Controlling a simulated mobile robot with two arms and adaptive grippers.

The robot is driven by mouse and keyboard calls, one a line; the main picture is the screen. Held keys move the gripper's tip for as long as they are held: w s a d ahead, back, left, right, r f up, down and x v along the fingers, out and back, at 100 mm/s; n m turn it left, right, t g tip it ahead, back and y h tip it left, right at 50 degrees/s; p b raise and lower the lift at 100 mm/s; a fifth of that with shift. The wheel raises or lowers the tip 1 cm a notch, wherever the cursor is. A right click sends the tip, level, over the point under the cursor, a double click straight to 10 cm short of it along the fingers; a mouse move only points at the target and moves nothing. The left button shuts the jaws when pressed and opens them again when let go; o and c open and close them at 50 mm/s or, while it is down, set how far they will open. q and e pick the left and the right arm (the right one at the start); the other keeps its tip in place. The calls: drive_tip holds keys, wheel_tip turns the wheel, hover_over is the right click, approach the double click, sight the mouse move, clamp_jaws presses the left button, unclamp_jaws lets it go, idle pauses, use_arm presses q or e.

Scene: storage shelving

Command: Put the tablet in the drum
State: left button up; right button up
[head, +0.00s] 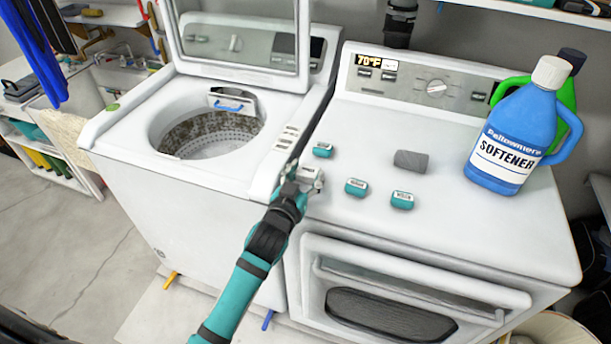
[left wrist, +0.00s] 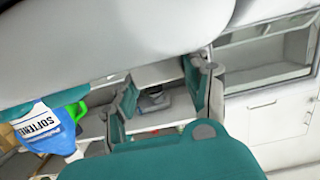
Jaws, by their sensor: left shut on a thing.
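My left gripper (head: 304,180) is at the front right corner of the washer, beside the gap to the dryer. It is shut on a small pale thing that I take to be the tablet; fingers hide much of it, so its shape is unclear. In the left wrist view the teal fingers (left wrist: 165,95) show, but the held thing is not clear. The drum (head: 212,136) lies in the open top of the washer, to the left of and behind the gripper. Its perforated metal wall shows. My right gripper is not in view.
Small teal blocks with pale labels (head: 323,149) (head: 356,187) (head: 402,199) and a grey block (head: 411,161) lie on the dryer top (head: 440,225). A blue softener bottle (head: 515,130) and a green bottle (head: 568,95) stand at its right. The washer lid (head: 243,35) stands raised behind the drum.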

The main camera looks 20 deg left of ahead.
use_arm(q)
drive_tip(key=o, duration=0.9)
drive_tip(key=shift+f, duration=0.1)
drive_tip(key=shift+o, duration=0.2)
